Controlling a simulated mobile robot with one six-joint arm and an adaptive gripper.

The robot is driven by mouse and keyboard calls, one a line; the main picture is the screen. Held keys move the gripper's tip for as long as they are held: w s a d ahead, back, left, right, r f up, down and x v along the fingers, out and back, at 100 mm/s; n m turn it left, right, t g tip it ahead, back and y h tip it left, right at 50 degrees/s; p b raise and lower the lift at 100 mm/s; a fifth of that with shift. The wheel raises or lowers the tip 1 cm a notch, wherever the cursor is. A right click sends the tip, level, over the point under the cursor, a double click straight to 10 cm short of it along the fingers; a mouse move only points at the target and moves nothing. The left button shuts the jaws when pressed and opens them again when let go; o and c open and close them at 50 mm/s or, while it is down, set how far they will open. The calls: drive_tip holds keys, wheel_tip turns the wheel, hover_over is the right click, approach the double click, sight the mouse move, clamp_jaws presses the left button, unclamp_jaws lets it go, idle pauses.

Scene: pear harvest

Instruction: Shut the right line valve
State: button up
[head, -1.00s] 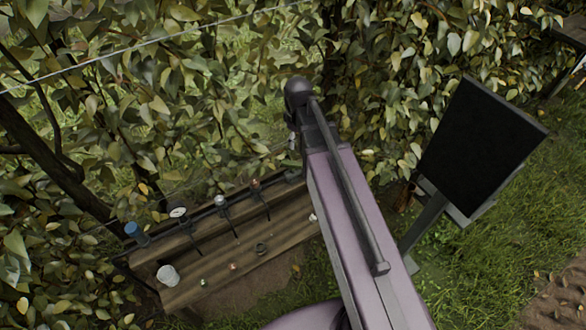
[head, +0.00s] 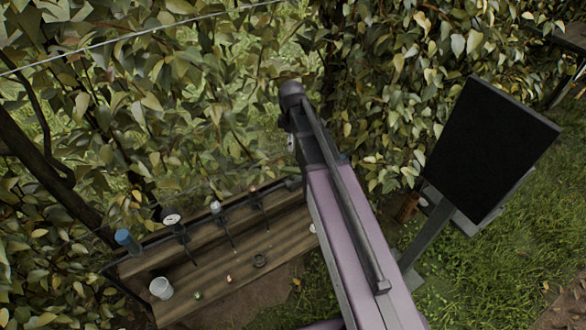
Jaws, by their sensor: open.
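A wooden bench (head: 222,262) stands at the lower left with a dark line along its back edge. Several small fittings with thin dark levers stand along that line. The rightmost one clearly visible, with a reddish top, is the right line valve (head: 255,194), as far as I can tell; whether it is open or shut is too small to read. A paler-topped fitting (head: 216,208) stands left of it. My purple arm crosses the right end of the bench and hides part of it. My gripper is not visible.
A round white gauge (head: 171,215), a blue cylinder (head: 127,241) and a white cup (head: 161,288) are at the bench's left. A black panel (head: 490,150) stands on a post at the right. Leafy branches fill the background.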

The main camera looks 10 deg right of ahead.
sight(292, 169)
drive_tip(key=shift+f, duration=0.2)
wheel_tip(292, 169, down, 13)
drive_tip(key=b, duration=1.3)
drive_tip(key=shift+f+b, duration=0.2)
drive_tip(key=shift+b, duration=0.1)
clamp_jaws()
